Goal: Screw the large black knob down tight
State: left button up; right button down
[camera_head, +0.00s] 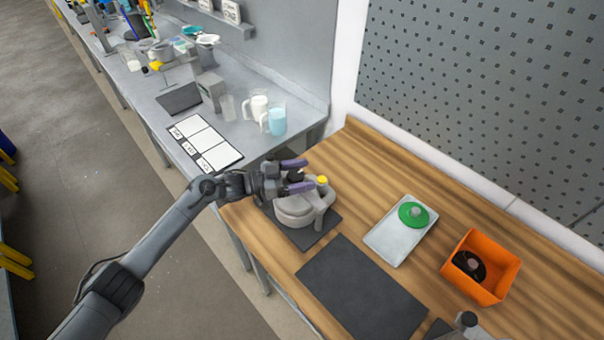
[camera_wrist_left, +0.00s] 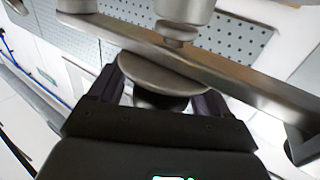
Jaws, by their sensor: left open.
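A grey rounded device (camera_head: 294,210) stands on a dark mat on the wooden bench. A black knob (camera_head: 296,174) shows at its top, and a yellow cap (camera_head: 322,180) sits on its right side. My left gripper (camera_head: 295,175) is open, with its two purple fingers on either side of the black knob. In the left wrist view, a metal disc with a dark part under it (camera_wrist_left: 160,98) lies between the fingers, below a metal bar (camera_wrist_left: 200,65). Whether the fingers touch the knob cannot be told. My right gripper is not in view.
A flat dark mat (camera_head: 360,290) lies in front. A white tray (camera_head: 388,246) holds a green round part (camera_head: 414,213). An orange bin (camera_head: 490,286) holds a black part (camera_head: 470,266). A grey object (camera_head: 466,320) is cut off at the bottom edge. Jugs (camera_head: 277,120) stand on the side bench.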

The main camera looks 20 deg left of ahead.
pick_arm(q)
jog(key=v, duration=1)
jog(key=shift+s+a, duration=0.2)
jog(key=shift+a, duration=0.05)
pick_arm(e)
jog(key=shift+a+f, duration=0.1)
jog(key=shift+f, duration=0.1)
